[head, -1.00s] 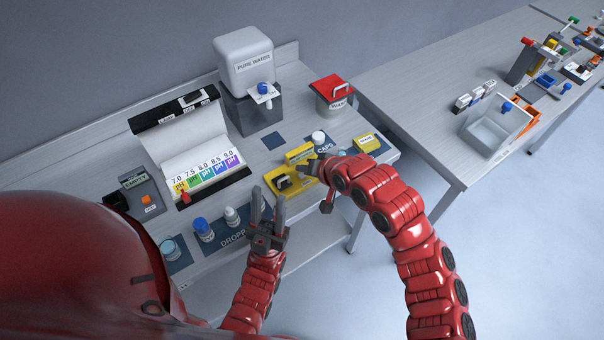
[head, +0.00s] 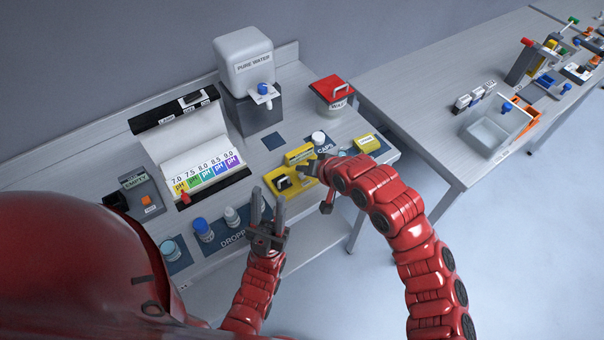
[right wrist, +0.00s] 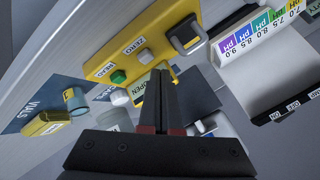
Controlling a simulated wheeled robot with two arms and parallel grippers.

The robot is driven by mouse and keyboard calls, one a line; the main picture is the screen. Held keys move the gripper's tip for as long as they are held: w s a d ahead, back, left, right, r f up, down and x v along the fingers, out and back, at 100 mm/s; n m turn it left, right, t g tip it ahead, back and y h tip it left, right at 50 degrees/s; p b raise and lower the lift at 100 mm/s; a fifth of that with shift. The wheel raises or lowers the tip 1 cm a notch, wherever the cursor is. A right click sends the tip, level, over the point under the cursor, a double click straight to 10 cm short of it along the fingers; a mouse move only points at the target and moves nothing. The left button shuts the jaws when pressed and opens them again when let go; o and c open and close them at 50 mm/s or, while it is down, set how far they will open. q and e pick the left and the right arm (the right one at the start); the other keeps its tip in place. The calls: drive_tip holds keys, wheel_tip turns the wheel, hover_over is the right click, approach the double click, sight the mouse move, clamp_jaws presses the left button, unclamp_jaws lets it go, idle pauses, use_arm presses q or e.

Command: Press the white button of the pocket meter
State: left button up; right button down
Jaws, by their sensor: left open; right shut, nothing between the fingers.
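The yellow pocket meter (head: 273,178) lies near the front edge of the bench. In the right wrist view its yellow body (right wrist: 112,66) shows a green button (right wrist: 118,76) by the READ label and a white button (right wrist: 145,56) by the ZERO label. In the head view the right gripper (head: 309,167) is over the meter's right part and hides the buttons. My left gripper (head: 267,194) is open and empty, in front of the meter.
A yellow box (head: 366,142) and a white cap (head: 319,138) are right of the meter. Dropper bottles (head: 203,229) stand at front left. A pH colour chart (head: 205,171), a water tank (head: 244,58) and a red-lidded bin (head: 333,92) stand behind.

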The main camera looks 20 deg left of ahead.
sight(304, 181)
drive_tip(key=shift+f, duration=0.15)
idle(0.5)
drive_tip(key=shift+f, duration=0.3)
drive_tip(key=shift+f+b, duration=0.5)
drive_tip(key=shift+b, duration=0.1)
idle(0.5)
drive_tip(key=shift+r, duration=0.15)
idle(0.3)
drive_tip(key=shift+r+p, duration=0.55)
drive_tip(key=shift+r, duration=0.25)
wheel_tip(304, 181, up, 5)
drive_tip(key=shift+p, duration=1.25)
